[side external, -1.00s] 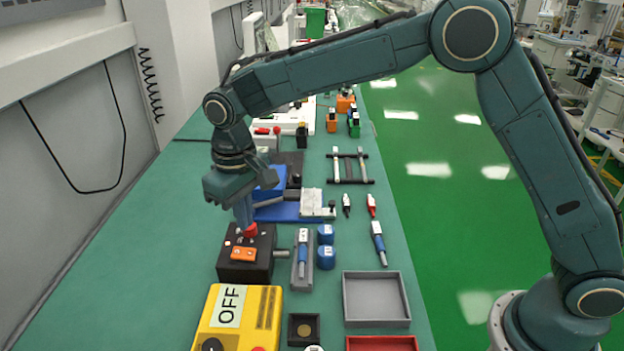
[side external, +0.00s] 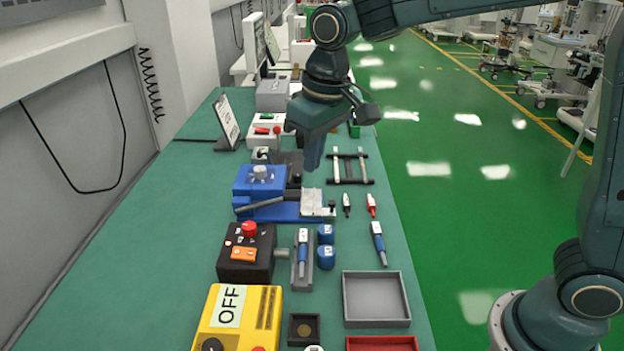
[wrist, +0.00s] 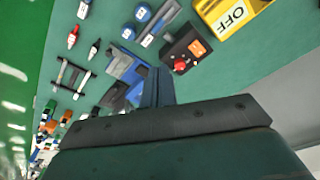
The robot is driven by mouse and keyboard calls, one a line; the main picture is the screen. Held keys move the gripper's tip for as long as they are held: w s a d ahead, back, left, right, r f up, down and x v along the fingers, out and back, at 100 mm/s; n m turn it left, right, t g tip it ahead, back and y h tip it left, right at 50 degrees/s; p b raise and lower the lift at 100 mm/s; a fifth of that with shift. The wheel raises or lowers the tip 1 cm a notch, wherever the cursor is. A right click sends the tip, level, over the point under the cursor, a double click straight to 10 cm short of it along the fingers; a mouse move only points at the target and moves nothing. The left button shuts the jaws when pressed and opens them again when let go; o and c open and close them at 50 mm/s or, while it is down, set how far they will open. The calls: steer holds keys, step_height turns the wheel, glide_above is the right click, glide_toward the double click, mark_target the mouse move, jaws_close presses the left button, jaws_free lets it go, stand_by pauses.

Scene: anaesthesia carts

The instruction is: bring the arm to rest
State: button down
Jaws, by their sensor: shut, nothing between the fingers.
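My gripper (side external: 314,166) is shut and empty. In the side external view it hangs in the air above the far middle of the green bench, pointing down, near the blue vise-like fixture (side external: 262,182). In the wrist view its shut fingers (wrist: 157,88) point towards the bench and cover part of the blue fixture. The black box (side external: 245,255) with a red button (side external: 249,229) and an orange switch stands nearer the camera, clear of my gripper. It also shows in the wrist view with its red button (wrist: 180,66).
A yellow box marked OFF (side external: 238,320), a grey tray (side external: 376,299) and blue round containers (side external: 326,257) stand at the near end. A black rack (side external: 350,168) lies right of my gripper. A tilted sign (side external: 227,122) stands behind. The bench's left side is bare.

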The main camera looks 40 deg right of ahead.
steer(key=s+d+t, duration=0.1)
steer(key=s+d, duration=0.3)
steer(key=s, duration=0.3)
steer(key=s+d+r+m+t, duration=0.1)
steer(key=s+d, duration=0.3)
steer(key=s, duration=0.4)
steer(key=s+d+m+t, duration=0.1)
steer(key=s+d, duration=0.3)
steer(key=s, duration=0.3)
steer(key=shift+s+d+r+t+h, duration=0.3)
steer(key=shift+s+d+r+t, duration=0.05)
steer(key=shift+s+d+t, duration=0.05)
